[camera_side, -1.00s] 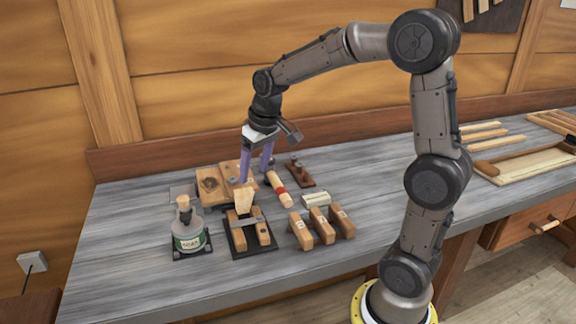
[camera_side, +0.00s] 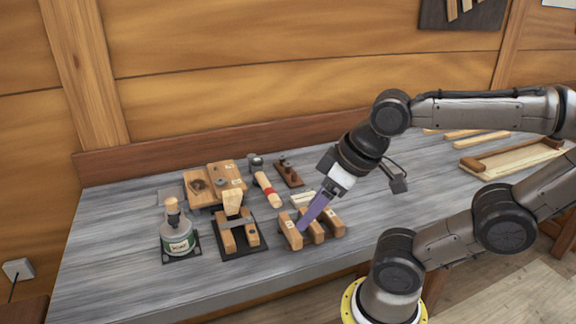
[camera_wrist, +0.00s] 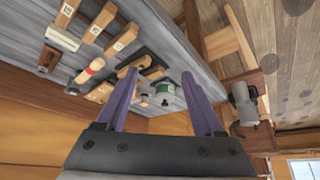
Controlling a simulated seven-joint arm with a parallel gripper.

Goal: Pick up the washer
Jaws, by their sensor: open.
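I cannot pick out the washer for certain. A small grey round piece (camera_side: 221,182) lies on the wooden board (camera_side: 228,171) at the back left, beside a dark round hollow (camera_side: 198,186); it is too small to tell whether it is the washer. My gripper (camera_side: 303,227) is tilted, its purple fingers pointing down and left over the row of wooden blocks, well right of the board. In the wrist view my gripper (camera_wrist: 180,84) has its fingers spread with nothing held between them. Whether a finger touches the blocks cannot be told.
Wooden blocks (camera_side: 290,232) stand under my gripper. A wooden plane-like tool (camera_side: 250,237) and a green-labelled bottle (camera_side: 177,240) stand to the left. A red-banded hammer (camera_side: 268,190) and a dark rack (camera_side: 291,175) lie behind. The bench's front left is bare.

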